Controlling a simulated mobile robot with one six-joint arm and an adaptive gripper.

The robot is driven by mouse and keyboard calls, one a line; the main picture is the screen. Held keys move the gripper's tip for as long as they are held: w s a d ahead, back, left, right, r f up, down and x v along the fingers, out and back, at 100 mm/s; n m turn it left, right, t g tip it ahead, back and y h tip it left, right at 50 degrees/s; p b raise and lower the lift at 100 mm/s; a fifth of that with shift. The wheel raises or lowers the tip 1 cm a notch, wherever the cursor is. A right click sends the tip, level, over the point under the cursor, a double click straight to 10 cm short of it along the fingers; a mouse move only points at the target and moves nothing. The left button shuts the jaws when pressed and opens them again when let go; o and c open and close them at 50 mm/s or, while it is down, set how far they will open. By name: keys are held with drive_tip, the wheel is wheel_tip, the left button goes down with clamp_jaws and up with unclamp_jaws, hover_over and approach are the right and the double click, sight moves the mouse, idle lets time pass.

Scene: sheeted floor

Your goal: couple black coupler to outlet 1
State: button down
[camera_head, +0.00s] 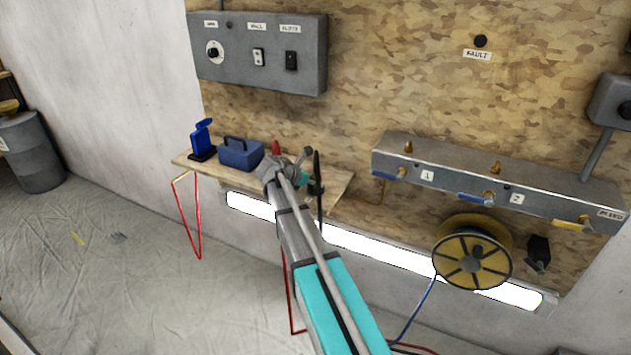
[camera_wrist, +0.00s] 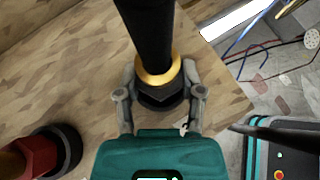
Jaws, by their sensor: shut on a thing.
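My gripper (camera_head: 309,184) is over the right end of the wooden bench. In the wrist view my gripper (camera_wrist: 160,82) is shut around the black coupler (camera_wrist: 160,92), which has a gold ring. A black hose rises from it; the coupler (camera_head: 316,187) looks upright in the head view. I cannot tell whether its base touches the bench. Outlet 1 (camera_head: 408,147) is a brass fitting on top of the grey manifold (camera_head: 450,170), near the "1" label, right of my gripper and apart from it. A blue lever (camera_head: 386,175) sits below it.
The bench (camera_head: 338,183) also holds a red coupler (camera_wrist: 38,152), a blue toolbox (camera_head: 240,153) and a blue device (camera_head: 201,140). Outlet 2 (camera_head: 495,167) is farther right on the manifold. A hose reel (camera_head: 466,262) hangs below. Space above the manifold looks clear.

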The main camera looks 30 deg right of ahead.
sight(315, 159)
drive_tip(key=shift+r, duration=0.3)
drive_tip(key=shift+r+p, duration=1.75)
drive_tip(key=shift+p, duration=0.25)
drive_tip(key=shift+r, duration=0.2)
drive_tip(key=shift+r+p, duration=1.95)
drive_tip(key=shift+p, duration=0.2)
drive_tip(key=c, duration=0.8)
unclamp_jaws()
clamp_jaws()
